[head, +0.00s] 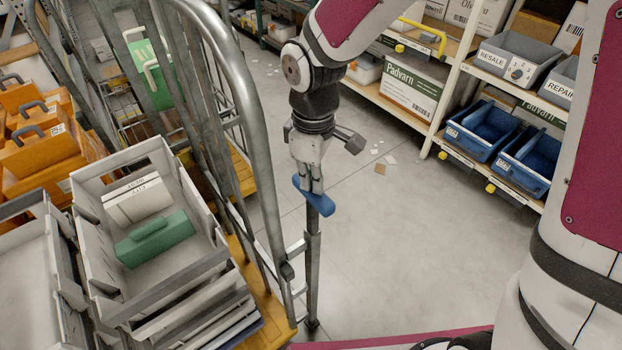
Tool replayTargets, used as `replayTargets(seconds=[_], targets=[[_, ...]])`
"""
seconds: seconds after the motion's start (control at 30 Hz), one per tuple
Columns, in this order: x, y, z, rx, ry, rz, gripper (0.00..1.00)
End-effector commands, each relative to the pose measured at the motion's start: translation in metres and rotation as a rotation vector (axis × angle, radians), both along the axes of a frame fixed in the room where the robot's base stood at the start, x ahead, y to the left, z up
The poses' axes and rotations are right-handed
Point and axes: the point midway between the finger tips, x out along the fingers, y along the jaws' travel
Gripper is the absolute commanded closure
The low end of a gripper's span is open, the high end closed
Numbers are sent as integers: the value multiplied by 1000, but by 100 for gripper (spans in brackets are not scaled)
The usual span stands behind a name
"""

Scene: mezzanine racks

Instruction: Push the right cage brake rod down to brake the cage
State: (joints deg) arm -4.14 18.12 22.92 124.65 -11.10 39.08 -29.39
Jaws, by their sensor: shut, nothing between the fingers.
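The roll cage (257,150) stands at the left, with grey tube sides and a yellow-orange base. The right brake rod (312,262) is a dark upright rod at the cage's near right corner, with a blue handle (322,204) on top. My gripper (311,190) is shut and points down at the blue handle. Its fingertips appear to touch the handle or sit just above it; I cannot tell which. The rod's lower end (312,323) is near the floor beside the cage base.
Grey totes (150,270) and orange cases (40,150) fill the cage side. Shelves with blue bins (485,130) and grey bins (515,60) stand at the back right. Small paper scraps (380,169) lie on the floor. The floor (430,235) between cage and shelves is mostly clear.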

Motion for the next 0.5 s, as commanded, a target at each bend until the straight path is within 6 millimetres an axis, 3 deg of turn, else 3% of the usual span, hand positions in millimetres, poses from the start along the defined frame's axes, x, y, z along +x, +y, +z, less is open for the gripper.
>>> replayTargets(seconds=[0.5], targets=[[0, -1, -25, -1, 4, -1, 100]])
